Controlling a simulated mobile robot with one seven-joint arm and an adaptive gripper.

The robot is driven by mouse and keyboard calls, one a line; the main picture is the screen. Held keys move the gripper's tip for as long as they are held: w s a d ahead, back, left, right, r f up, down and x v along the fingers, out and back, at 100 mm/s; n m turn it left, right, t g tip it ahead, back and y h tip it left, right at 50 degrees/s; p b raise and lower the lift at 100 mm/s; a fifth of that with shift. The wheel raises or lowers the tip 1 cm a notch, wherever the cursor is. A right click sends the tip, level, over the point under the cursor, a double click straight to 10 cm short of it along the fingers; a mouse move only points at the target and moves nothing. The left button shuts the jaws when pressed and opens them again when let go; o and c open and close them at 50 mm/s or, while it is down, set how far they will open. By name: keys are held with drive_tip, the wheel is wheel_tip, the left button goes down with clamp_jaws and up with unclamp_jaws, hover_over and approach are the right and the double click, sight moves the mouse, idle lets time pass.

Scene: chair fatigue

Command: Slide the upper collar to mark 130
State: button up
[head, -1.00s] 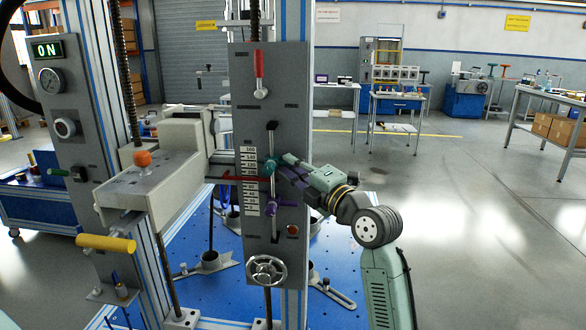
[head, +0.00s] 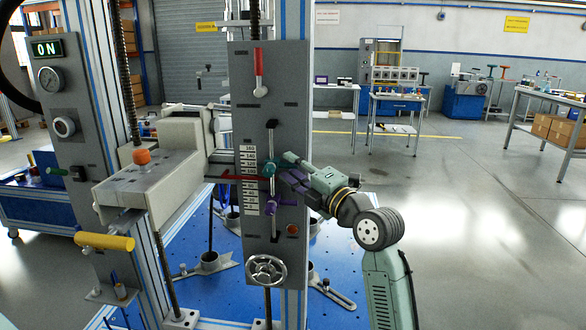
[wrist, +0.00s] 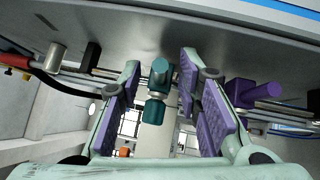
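The upper collar (head: 268,168) is teal with a round knob, on a vertical slot in the grey panel, beside a scale strip (head: 249,188). The scale's numbers are too small to read the collar's mark surely. A purple lower collar (head: 271,206) sits below it; it also shows at right in the wrist view (wrist: 258,91). My gripper (head: 287,169) is just right of the teal collar. In the wrist view, the purple-padded fingers of my gripper (wrist: 160,82) stand apart with the teal collar (wrist: 157,92) between them, with gaps on both sides.
A red pointer (head: 237,178) reaches across the scale from the left. A red-handled lever (head: 260,75) is above the slot and a handwheel (head: 266,270) below. The grey carriage (head: 150,185) stands left of the panel.

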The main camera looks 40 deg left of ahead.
drive_tip(key=v, duration=1.1)
drive_tip(key=shift+d, duration=0.35)
drive_tip(key=shift+f, duration=0.1)
